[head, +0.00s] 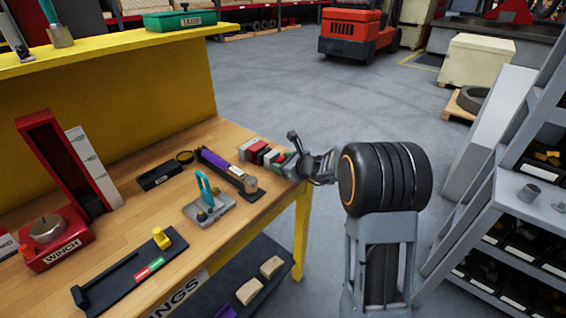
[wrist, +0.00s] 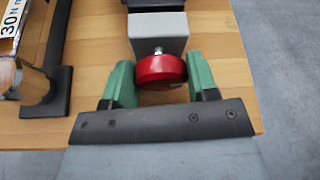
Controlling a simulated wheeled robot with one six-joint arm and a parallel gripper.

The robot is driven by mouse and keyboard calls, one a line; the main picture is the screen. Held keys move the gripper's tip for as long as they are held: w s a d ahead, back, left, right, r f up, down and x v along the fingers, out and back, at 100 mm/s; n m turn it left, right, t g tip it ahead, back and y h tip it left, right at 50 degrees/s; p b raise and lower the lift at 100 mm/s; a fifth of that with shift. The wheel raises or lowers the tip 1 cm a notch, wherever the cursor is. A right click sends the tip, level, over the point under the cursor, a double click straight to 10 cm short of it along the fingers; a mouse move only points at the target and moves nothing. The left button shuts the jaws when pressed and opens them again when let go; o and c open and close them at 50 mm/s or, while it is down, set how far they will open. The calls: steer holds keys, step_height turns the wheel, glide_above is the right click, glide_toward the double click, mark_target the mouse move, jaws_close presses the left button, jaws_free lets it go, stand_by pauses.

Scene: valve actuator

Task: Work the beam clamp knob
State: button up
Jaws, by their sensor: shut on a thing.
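The beam clamp is a grey block with a round red knob (wrist: 161,70) on its near end, joined by a short metal screw. In the wrist view my gripper (wrist: 158,84) has its two green fingers on either side of the knob and is shut on it. In the head view my gripper (head: 290,165) is at the right edge of the bench, at the end of the clamp (head: 257,150). The knob's contact with the fingers is partly hidden there by my gripper and arm.
On the wooden bench (head: 165,205) a purple-barred tool (head: 218,166) lies just left of the clamp. A grey fixture with a teal handle (head: 206,190) and a red winch (head: 58,240) are further left. Open floor (head: 285,85) lies beyond the bench.

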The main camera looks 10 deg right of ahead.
steer(key=shift+d+r+m+g+y+p, duration=0.1)
steer(key=shift+r+m+g+y+p, duration=0.35)
steer(key=shift+p, duration=0.8)
steer(key=shift+w+f+m+g+y+p, duration=0.1)
steer(key=shift+f+m+g+y+p, duration=0.2)
steer(key=shift+m+p, duration=0.5)
steer(key=shift+f+m+t+y+p, duration=0.1)
steer(key=shift+m+y+p, duration=0.25)
steer(key=shift+m+p, duration=0.35)
steer(key=o, duration=0.9)
steer(key=shift+d, duration=0.1)
steer(key=v, duration=1.3)
steer(key=shift+d+r, duration=0.2)
steer(key=shift+d, duration=0.15)
